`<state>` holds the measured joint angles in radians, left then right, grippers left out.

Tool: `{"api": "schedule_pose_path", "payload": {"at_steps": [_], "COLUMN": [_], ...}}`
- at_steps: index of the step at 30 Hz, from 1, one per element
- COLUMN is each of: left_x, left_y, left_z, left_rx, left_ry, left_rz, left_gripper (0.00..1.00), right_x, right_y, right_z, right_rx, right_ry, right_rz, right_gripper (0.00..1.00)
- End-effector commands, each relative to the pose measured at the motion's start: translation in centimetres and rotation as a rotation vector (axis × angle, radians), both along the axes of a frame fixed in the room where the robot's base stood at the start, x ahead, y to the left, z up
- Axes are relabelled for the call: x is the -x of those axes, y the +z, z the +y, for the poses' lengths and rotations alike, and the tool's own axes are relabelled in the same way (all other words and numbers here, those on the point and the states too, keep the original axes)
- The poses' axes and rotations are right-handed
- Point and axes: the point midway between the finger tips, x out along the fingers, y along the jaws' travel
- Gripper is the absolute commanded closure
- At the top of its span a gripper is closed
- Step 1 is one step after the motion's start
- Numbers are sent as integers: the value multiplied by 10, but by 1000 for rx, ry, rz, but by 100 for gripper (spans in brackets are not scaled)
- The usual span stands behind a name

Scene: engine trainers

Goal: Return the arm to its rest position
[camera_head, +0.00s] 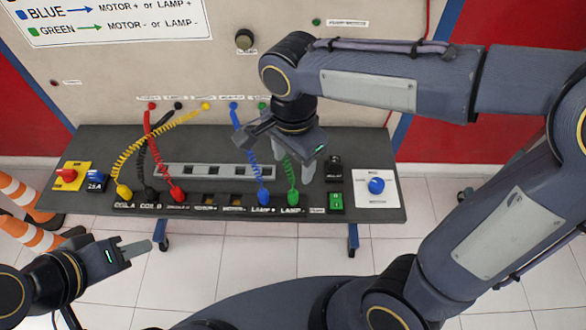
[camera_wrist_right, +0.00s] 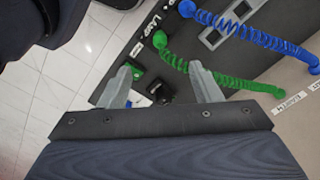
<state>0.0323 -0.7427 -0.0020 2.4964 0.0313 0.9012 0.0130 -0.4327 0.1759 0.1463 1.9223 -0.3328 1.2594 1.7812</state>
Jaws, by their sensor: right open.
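My right gripper (camera_head: 296,165) hangs over the right part of the dark bench panel (camera_head: 385,205), in front of the green coiled cable. Its two grey fingers are apart and nothing is between them, as the right wrist view (camera_wrist_right: 162,86) shows. The green plug (camera_head: 292,197) sits at the LAMP - label, apart from the fingers. Its green cable (camera_wrist_right: 215,78) runs up to the back board. My left gripper (camera_head: 140,248) is at the lower left, in front of the bench. Only one of its fingers shows clearly, and nothing held is visible.
The blue plug (camera_head: 263,196) is at LAMP +. Yellow (camera_head: 123,190), black (camera_head: 150,193) and red (camera_head: 177,193) plugs sit further left. A green switch (camera_head: 335,201) and a blue knob (camera_head: 376,185) are at the right. Floor in front is open.

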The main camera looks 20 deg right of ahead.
Motion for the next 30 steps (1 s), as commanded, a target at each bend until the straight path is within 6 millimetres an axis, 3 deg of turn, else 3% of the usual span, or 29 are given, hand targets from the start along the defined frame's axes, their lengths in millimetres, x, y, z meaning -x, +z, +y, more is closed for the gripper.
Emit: {"api": "schedule_pose_path", "payload": {"at_steps": [6,19,23,30], "left_x": [0,0,0,0], "left_y": [0,0,0,0], "left_z": [0,0,0,0], "left_rx": [0,0,0,0], "left_ry": [0,0,0,0], "left_rz": [0,0,0,0], "left_gripper": [64,64,64,64], "right_x": [0,1,12,61], "right_y": [23,26,26,14], "right_z": [0,-4,-27,-86], "right_rx": [1,-7,-64,-197], "right_ry": [0,11,104,481], "right_rz": [0,-3,-33,-262], "right_gripper": [42,42,42,42]}}
